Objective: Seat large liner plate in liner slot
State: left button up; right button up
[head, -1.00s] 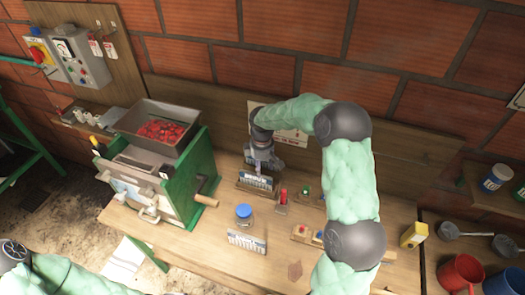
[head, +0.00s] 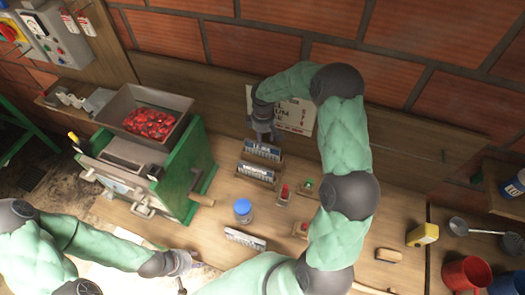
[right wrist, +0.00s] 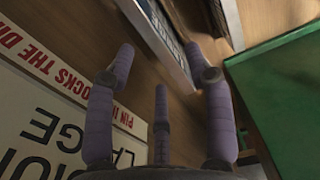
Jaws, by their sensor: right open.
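Plates with pale, printed faces stand in wooden holders on the bench; one is in the rear holder (head: 263,149), one in the front holder (head: 256,173). A further pale labelled plate (head: 245,239) is near the bench's front edge. I cannot tell which is the large liner plate. My right gripper (head: 264,138) is just behind the rear holder; in the right wrist view its fingers (right wrist: 160,85) are spread and empty, beside a plate edge (right wrist: 168,35). The liner slot is not clearly visible on the green pulper (head: 150,175). My left gripper (head: 183,263) is low at the front, its fingers unclear.
A sign (head: 293,114) leans at the back wall near my right gripper. A blue-lidded jar (head: 242,210), small red (head: 284,192) and green (head: 308,184) parts and a yellow box (head: 422,235) stand on the bench. A tray of red cherries (head: 152,123) tops the pulper.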

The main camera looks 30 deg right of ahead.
aim_at(263, 145)
jog(key=shift+w+f+p, duration=0.1)
jog(key=shift+f+p, duration=0.2)
jog(key=shift+f, duration=2.35)
grip_shut()
